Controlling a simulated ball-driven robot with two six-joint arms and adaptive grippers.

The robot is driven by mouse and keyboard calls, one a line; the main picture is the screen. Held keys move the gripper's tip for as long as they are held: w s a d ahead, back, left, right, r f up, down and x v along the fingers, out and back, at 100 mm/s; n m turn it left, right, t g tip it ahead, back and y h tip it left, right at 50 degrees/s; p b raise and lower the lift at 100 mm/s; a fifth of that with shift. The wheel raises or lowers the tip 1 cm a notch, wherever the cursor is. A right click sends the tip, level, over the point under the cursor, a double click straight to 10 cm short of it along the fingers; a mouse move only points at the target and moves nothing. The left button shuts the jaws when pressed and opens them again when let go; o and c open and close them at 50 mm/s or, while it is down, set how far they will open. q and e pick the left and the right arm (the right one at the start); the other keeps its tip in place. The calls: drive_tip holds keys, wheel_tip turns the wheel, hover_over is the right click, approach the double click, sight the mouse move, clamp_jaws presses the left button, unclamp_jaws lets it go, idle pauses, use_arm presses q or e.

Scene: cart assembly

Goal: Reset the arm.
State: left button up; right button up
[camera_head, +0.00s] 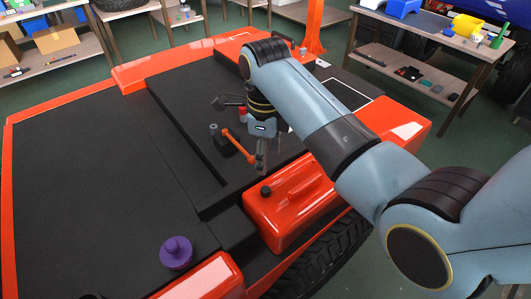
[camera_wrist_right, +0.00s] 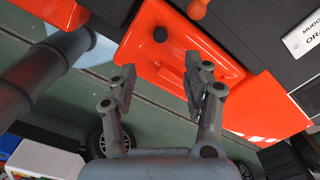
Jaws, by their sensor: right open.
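My right arm (camera_head: 310,110) reaches in from the right in the head view, over the orange and black cart (camera_head: 90,150). My right gripper (camera_head: 258,153) points down above the cart, near an orange-handled part (camera_head: 238,145). In the right wrist view, the two fingers of this gripper (camera_wrist_right: 160,84) stand apart with nothing between them. An orange canister-like part (camera_wrist_right: 180,50) with a black cap is behind the fingers there. In the head view this canister (camera_head: 290,205) sits below the gripper. My left gripper is in neither view.
A purple knobbed part (camera_head: 176,252) stands on the cart's front part. A shelf (camera_head: 60,58) with boxes is at the back left. A table (camera_head: 440,35) with small parts is at the back right. The cart's left deck is clear.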

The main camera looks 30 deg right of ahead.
drive_tip(key=s+d+r+n+t, duration=0.2)
drive_tip(key=s+r+n, duration=0.3)
drive_tip(key=s+n, duration=0.75)
drive_tip(key=s+d+r+n+t, duration=0.2)
drive_tip(key=s+d+r+n, duration=0.15)
drive_tip(key=s+n, duration=0.95)
wheel_tip(320, 180, down, 36)
drive_tip(key=d+r+n+g+b, duration=0.1)
drive_tip(key=d+n+g+b, duration=0.1)
drive_tip(key=b, duration=0.7)
drive_tip(key=s+f+b, duration=0.3)
drive_tip(key=s+f, duration=0.5)
drive_tip(key=f, duration=0.3)
drive_tip(key=s+f+g+b, duration=0.1)
drive_tip(key=s+f+b, duration=0.3)
drive_tip(key=s+f, duration=0.5)
wheel_tip(320, 180, down, 3)
drive_tip(key=shift+s+d+h, duration=0.3)
drive_tip(key=shift+d+h, duration=0.1)
drive_tip(key=shift+d, duration=0.05)
